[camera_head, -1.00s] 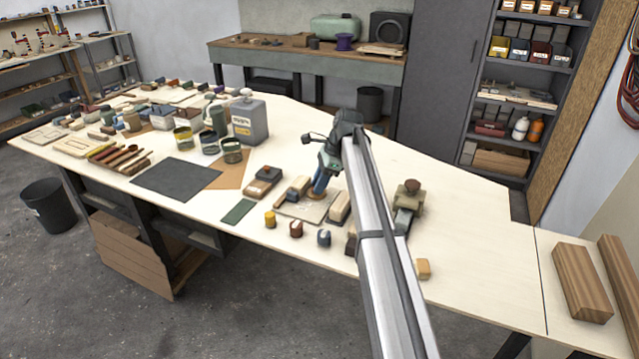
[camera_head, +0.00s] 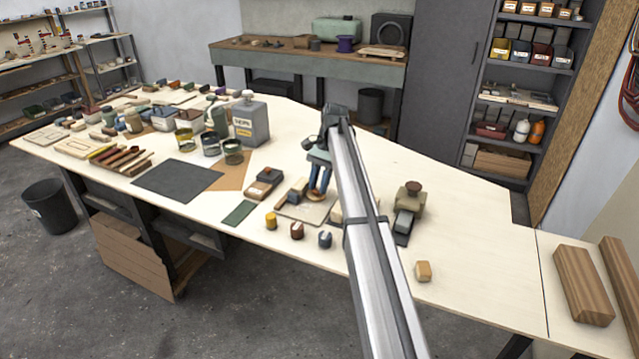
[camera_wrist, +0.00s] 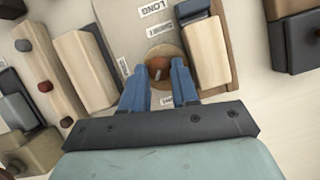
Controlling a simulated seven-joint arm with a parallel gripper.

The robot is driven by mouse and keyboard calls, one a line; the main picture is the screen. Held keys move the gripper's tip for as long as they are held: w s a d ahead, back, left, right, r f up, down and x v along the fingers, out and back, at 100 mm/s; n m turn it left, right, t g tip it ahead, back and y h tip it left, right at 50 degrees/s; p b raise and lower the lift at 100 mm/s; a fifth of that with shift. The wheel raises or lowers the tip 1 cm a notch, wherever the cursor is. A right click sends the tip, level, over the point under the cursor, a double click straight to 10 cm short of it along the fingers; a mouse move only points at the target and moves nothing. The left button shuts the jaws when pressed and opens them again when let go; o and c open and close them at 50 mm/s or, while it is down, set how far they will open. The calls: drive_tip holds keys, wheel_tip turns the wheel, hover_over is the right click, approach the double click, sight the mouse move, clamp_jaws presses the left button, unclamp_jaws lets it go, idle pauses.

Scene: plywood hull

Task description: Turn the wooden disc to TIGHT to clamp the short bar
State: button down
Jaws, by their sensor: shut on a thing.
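My gripper (camera_wrist: 159,86) points down over a pale labelled board (camera_head: 292,210). Its blue fingers are shut on the wooden disc (camera_wrist: 172,52), one on each side of its reddish-brown centre. In the head view the disc (camera_head: 315,197) shows under the fingertips. The words LONG and SHORT are legible near the disc; other labels are partly covered, and I cannot read TIGHT. A wooden block (camera_wrist: 86,69) stands left of the disc and another (camera_wrist: 206,54) right of it, each beside a dark piece. I cannot tell which piece is the short bar.
A device with a brown knob (camera_head: 410,200) stands right of the board. A wooden block (camera_head: 423,271) lies farther right. The table's right part is mostly clear.

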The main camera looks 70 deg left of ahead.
drive_tip(key=shift+f+n, duration=0.1)
drive_tip(key=shift+n, duration=0.4)
drive_tip(key=c, duration=0.8)
unclamp_jaws()
drive_tip(key=shift+c, duration=0.2)
drive_tip(key=shift+m, duration=0.3)
